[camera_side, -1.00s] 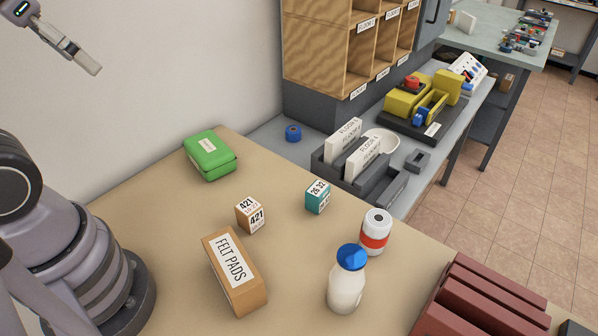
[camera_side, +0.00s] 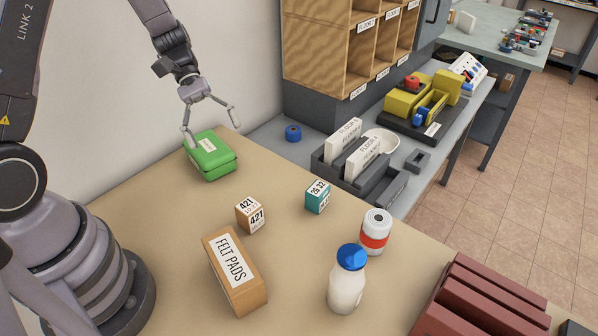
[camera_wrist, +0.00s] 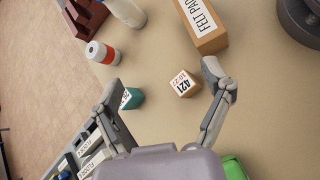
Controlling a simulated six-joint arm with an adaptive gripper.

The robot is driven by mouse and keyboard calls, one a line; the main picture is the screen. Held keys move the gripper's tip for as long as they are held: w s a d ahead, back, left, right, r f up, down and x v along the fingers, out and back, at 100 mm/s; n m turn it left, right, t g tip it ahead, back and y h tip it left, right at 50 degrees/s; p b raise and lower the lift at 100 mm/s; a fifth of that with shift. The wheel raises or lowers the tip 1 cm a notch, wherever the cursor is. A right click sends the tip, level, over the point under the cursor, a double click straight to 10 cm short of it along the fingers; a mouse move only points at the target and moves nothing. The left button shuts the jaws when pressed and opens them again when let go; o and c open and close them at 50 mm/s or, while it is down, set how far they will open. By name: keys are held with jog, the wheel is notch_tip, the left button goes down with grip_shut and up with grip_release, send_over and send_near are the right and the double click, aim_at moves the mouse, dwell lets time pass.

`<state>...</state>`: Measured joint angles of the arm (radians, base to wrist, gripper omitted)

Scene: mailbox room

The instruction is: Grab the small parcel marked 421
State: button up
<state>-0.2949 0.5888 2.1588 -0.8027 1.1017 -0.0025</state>
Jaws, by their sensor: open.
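The small parcel marked 421 (camera_side: 250,216) is a brown and white cube standing on the tan table, behind the felt pads box. It also shows in the wrist view (camera_wrist: 184,84), between and beyond my fingers, nearer the right one. My gripper (camera_side: 212,122) is open and empty in the side view, raised near the green box and behind the parcel. Its two spread fingers also show in the wrist view (camera_wrist: 160,80), apart from the parcel. A similar teal cube marked 26 32 (camera_side: 318,197) stands to the right of the parcel; in the wrist view it (camera_wrist: 131,98) is close to the left finger.
The felt pads box (camera_side: 235,272) lies in front of the parcel. A green box (camera_side: 211,160) sits at the table's back edge. A white bottle with a blue cap (camera_side: 347,285) and a white and red container (camera_side: 376,232) stand to the right. Table between the cubes is clear.

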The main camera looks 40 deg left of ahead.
aim_at(250, 216)
jog(key=f+n+h, duration=0.1)
jog(key=f+n, duration=0.1)
jog(key=f, duration=0.4)
jog(key=w+f+n+t+h, duration=0.1)
jog(key=f+n, duration=0.1)
jog(key=f, duration=0.5)
jog(key=w+f+n+h, duration=0.1)
jog(key=f+n+h, duration=0.1)
jog(key=f, duration=0.4)
jog(key=shift+a+f+n+t, duration=0.15)
jog(key=shift+f+n+t, duration=0.15)
jog(key=shift+f+t, duration=0.1)
jog(key=shift+x, duration=2.55)
jog(key=c, duration=1.3)
